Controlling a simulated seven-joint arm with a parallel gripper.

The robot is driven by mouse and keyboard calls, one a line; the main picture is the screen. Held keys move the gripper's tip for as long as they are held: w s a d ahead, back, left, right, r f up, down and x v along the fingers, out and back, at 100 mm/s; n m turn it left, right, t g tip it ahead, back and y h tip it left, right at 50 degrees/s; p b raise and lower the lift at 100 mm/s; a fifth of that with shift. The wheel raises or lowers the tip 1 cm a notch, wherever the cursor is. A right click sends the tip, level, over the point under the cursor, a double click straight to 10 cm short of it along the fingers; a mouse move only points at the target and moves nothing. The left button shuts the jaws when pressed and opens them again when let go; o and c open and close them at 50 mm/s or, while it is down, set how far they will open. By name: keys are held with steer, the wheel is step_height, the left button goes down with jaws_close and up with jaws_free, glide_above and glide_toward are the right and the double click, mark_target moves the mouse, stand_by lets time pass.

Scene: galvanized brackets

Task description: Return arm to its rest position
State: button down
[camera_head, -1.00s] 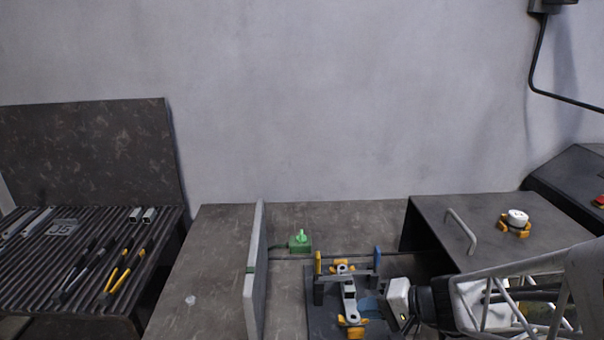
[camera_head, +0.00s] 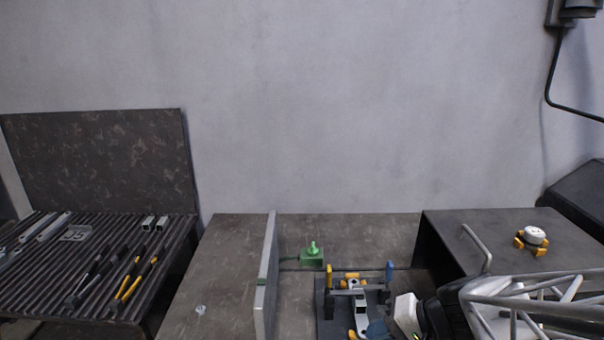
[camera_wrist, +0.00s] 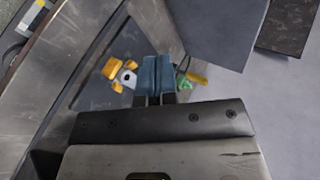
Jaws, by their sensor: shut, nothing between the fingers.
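My gripper (camera_head: 377,329) is at the bottom of the head view, beside the front right part of the fixture (camera_head: 325,314). Its blue-grey fingers are shut together with nothing between them, and they show in the wrist view (camera_wrist: 158,72). The fixture has a dark base, a yellow post (camera_head: 329,276), a blue post (camera_head: 389,271) and a grey crossbar. A light grey bracket (camera_head: 361,297) with orange parts lies in it, partly hidden by my fingers and cut by the frame edge. My arm comes in from the right.
A grey upright panel (camera_head: 266,275) stands left of the fixture. A green device (camera_head: 312,256) sits behind it. A ribbed rack (camera_head: 60,290) with tools is at far left.

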steer(key=s+d+r+n+h, duration=0.3)
steer(key=s+r+h, duration=0.4)
steer(key=r+h, duration=0.3)
steer(key=shift+s+d+r+n+g, duration=0.3)
steer(key=shift+s+d+r+g, duration=0.1)
steer(key=shift+d+r, duration=0.05)
steer(key=c, duration=1.8)
jaws_free()
steer(key=shift+c, duration=0.2)
